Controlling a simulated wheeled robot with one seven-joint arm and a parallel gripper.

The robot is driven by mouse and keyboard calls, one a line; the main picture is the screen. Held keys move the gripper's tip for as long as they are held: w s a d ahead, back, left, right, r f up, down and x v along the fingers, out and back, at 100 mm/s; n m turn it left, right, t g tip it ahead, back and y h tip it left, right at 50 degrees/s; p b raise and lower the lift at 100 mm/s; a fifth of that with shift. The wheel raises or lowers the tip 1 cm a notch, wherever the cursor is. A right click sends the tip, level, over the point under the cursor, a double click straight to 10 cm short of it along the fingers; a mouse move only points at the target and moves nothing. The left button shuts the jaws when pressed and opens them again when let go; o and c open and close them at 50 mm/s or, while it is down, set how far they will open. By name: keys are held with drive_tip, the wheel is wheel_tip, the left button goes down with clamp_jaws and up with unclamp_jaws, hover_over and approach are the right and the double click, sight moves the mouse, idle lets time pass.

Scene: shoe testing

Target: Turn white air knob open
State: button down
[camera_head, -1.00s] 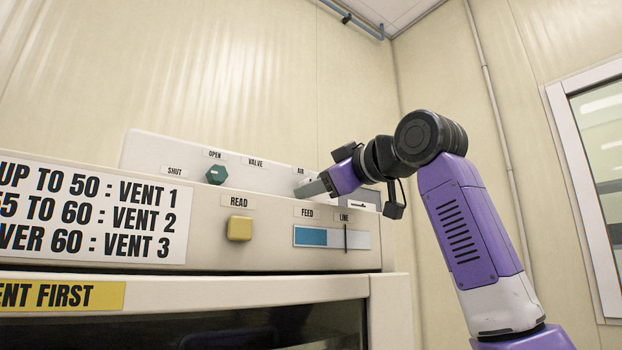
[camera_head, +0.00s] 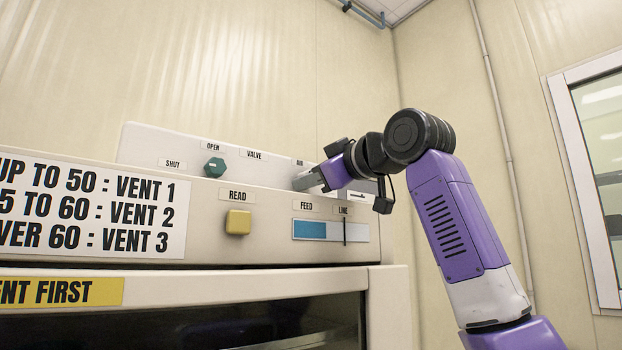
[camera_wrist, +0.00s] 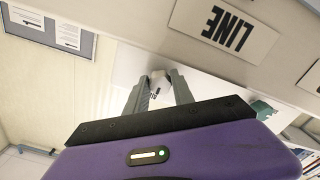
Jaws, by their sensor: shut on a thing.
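The white air knob (camera_wrist: 160,76) shows as a small pale piece between my fingertips in the wrist view, most of it hidden by the fingers. My gripper (camera_wrist: 158,78) is shut on it. In the head view my gripper (camera_head: 304,181) reaches from the right to the upper panel, just below the AIR label (camera_head: 299,162), and covers the knob there. The knob's exact angle cannot be told.
A green valve knob (camera_head: 214,168) sits left on the same panel, between SHUT and OPEN labels. Below are a yellow READ button (camera_head: 238,222) and a blue FEED gauge (camera_head: 332,230). The LINE label (camera_wrist: 236,28) is close in the wrist view.

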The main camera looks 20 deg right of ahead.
drive_tip(key=shift+a+m, duration=0.1)
drive_tip(key=shift+m, duration=0.2)
drive_tip(key=m, duration=1.2)
drive_tip(key=shift+m, duration=0.4)
drive_tip(key=c, duration=1.1)
unclamp_jaws()
drive_tip(key=shift+s, duration=0.1)
drive_tip(key=shift+b+v, duration=1.8)
drive_tip(key=shift+v, duration=2.1)
